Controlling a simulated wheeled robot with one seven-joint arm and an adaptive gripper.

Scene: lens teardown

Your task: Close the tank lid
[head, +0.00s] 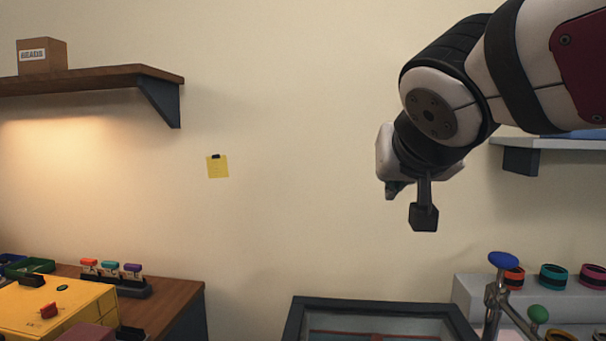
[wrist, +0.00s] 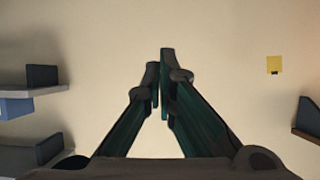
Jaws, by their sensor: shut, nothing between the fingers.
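A dark-rimmed, box-like thing (head: 300,311), which may be the tank, shows at the bottom middle of the head view. Its lower part is cut off by the picture edge. Pale inner walls and some red show inside the rim. I cannot make out a lid for certain. My gripper (head: 424,217) is high above it, in front of the wall, and touches nothing. In the wrist view my gripper (wrist: 160,88) is shut and empty, its fingertips close together against the bare wall.
A yellow box (head: 75,305) stands on the wooden bench at left, near a rack of coloured pieces (head: 112,278). At right are a metal stand with a blue knob (head: 503,259) and coloured rings (head: 553,276). Shelves (head: 90,80) hang left and right. The middle air is free.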

